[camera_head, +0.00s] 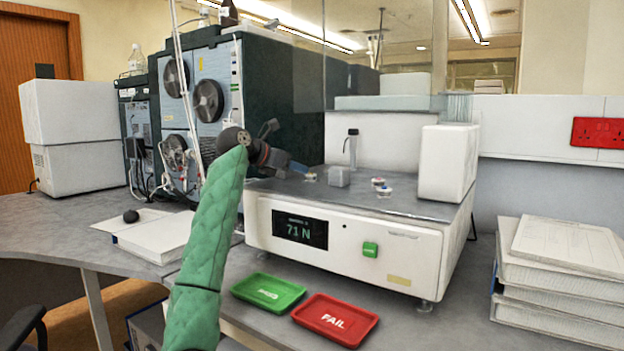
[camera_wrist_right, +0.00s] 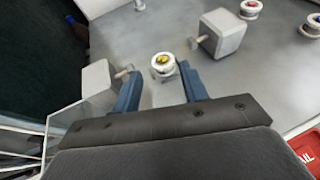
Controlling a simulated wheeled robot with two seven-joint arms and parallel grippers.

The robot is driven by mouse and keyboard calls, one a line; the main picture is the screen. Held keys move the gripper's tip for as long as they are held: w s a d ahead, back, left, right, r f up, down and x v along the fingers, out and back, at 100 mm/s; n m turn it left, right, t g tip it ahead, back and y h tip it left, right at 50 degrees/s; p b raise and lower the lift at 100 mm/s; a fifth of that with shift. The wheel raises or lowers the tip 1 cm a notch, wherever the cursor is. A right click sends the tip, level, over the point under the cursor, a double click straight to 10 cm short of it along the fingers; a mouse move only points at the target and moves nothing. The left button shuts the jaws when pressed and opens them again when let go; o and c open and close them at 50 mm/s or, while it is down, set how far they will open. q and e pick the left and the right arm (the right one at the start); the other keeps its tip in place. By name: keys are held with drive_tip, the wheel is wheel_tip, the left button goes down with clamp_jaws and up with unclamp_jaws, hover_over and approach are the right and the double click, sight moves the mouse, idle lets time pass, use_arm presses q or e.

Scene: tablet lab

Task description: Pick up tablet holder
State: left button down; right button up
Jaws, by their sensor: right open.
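A small round white tablet holder with a yellow centre (camera_wrist_right: 163,66) sits on the grey top of the testing machine. In the head view this holder (camera_head: 310,177) is just past my right gripper's fingertips. My right gripper (camera_head: 297,168) is low over the machine's top. In the right wrist view its two blue fingers (camera_wrist_right: 158,75) are open, and the yellow-centred holder lies between and slightly ahead of their tips. Nothing is held. Two similar holders, one red-centred (camera_wrist_right: 251,8) and one blue-centred (camera_wrist_right: 313,25), stand farther right. My left gripper is not in view.
A grey block (camera_head: 339,177) stands on the machine right of the yellow-centred holder. A white box (camera_head: 447,163) rises at the machine's right end. Green (camera_head: 268,292) and red FAIL (camera_head: 335,320) trays lie in front. The machine display (camera_head: 300,229) reads 71 N.

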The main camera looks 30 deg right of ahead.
sight(309, 174)
drive_tip(key=x, duration=0.5)
drive_tip(key=shift+s+a+f, duration=0.1)
drive_tip(key=shift+s+f, duration=0.05)
drive_tip(key=shift+f, duration=0.15)
drive_tip(key=shift+a, duration=0.1)
drive_tip(key=c, duration=0.5)
